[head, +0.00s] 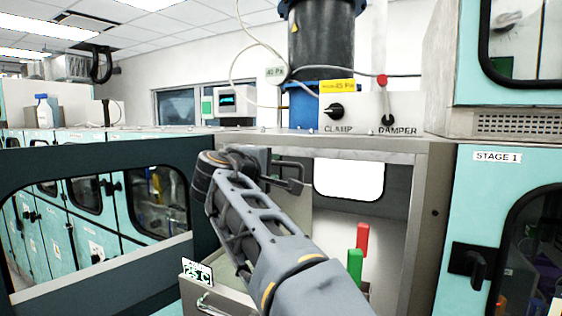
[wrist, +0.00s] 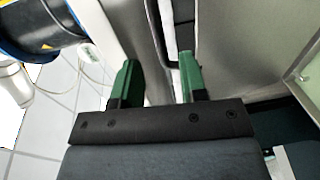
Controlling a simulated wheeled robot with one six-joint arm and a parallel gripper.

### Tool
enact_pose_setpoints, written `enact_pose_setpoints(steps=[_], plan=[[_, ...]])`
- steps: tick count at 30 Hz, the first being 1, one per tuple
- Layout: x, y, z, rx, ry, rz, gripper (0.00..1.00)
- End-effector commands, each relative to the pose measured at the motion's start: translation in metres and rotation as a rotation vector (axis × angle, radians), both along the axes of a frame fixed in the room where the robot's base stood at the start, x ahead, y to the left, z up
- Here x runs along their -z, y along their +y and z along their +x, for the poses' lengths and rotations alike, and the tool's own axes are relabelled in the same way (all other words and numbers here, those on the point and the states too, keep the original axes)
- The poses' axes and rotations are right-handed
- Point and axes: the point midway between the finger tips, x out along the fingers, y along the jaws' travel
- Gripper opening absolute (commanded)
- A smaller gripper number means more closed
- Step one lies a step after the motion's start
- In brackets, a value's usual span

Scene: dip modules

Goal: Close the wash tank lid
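A grey metal panel with a dark bar handle (head: 288,183) stands raised at the left of the open chamber; it looks like the wash tank lid. The tank front (head: 222,298) with a 25 C label is below, partly hidden by my arm. In the wrist view my gripper (wrist: 157,62) has two green fingers spread apart. A dark bar (wrist: 163,35) along a metal panel shows between and beyond them. I cannot tell whether the fingers touch it. In the head view my arm's end is by the panel, its fingers not clearly seen.
A dark-framed windowed door (head: 95,165) stands open at left. A red bar (head: 362,241) and a green bar (head: 355,267) stand upright in the chamber. The chamber frame (head: 425,215) is close to the right of my arm. The STAGE 1 cabinet (head: 474,200) is farther right.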

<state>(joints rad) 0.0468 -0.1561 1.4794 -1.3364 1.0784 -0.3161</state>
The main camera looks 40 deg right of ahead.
Motion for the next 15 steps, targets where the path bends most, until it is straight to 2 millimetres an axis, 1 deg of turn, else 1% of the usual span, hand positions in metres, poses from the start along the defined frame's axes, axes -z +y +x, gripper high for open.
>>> enact_pose_setpoints(steps=[1, 6, 12, 15], plan=[[-0.001, -0.010, 0.004, 0.005, 0.002, 0.000, 0.39], [0.001, -0.034, 0.018, 0.003, 0.002, 0.000, 0.39], [0.004, -0.053, 0.029, -0.001, 0.000, 0.001, 0.39], [0.005, -0.057, 0.033, -0.005, 0.000, 0.000, 0.39]])
